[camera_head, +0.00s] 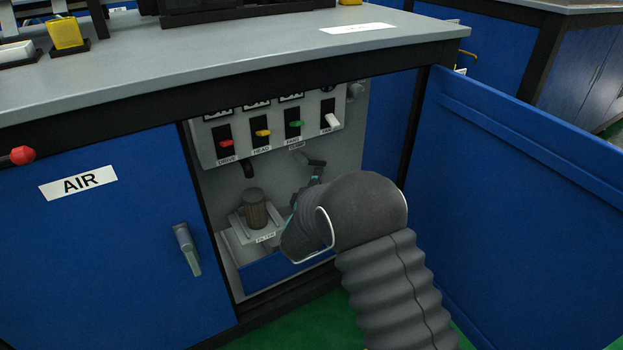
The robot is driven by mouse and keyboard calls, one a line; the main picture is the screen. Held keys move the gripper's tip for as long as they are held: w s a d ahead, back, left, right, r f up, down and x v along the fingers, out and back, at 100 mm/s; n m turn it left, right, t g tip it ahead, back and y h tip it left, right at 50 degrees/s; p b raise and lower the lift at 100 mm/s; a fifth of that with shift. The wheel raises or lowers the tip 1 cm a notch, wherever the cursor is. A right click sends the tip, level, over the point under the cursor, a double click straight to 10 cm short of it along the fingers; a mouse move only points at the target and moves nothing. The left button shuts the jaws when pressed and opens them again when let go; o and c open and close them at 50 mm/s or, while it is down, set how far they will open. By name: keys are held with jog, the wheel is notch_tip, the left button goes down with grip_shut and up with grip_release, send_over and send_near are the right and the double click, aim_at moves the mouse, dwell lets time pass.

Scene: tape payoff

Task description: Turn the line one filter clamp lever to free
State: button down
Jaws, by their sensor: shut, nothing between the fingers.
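The filter (255,208) is a dark brown ribbed cylinder standing on a pale base with a small label, inside the open cabinet. A short dark lever (312,160) sticks out of the cabinet's back wall, just below a small label that I cannot read for certain. It looks like the clamp lever, and it points to the right and slightly down. My gripper (316,178) shows only in part, just below this lever, and is shut and empty. My grey-sleeved wrist hides most of it. I cannot tell whether it touches the lever.
A panel (272,130) above holds red, yellow, green and white switches. A dark hook-like part (248,168) is below it at left. The open blue door (520,190) stands to the right of my arm. The closed blue AIR door (110,240) is at left, the worktop (230,60) above.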

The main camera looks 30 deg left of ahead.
jog(key=shift+w+d+r, duration=0.35)
jog(key=shift+w+r, duration=0.2)
jog(key=shift+w+d+r+n+t+y+b, duration=0.1)
jog(key=shift+w+r+n+t+y+b, duration=0.15)
jog(key=shift+r+n+t+b, duration=0.35)
jog(key=shift+f, duration=0.2)
jog(key=shift+s+f, duration=0.1)
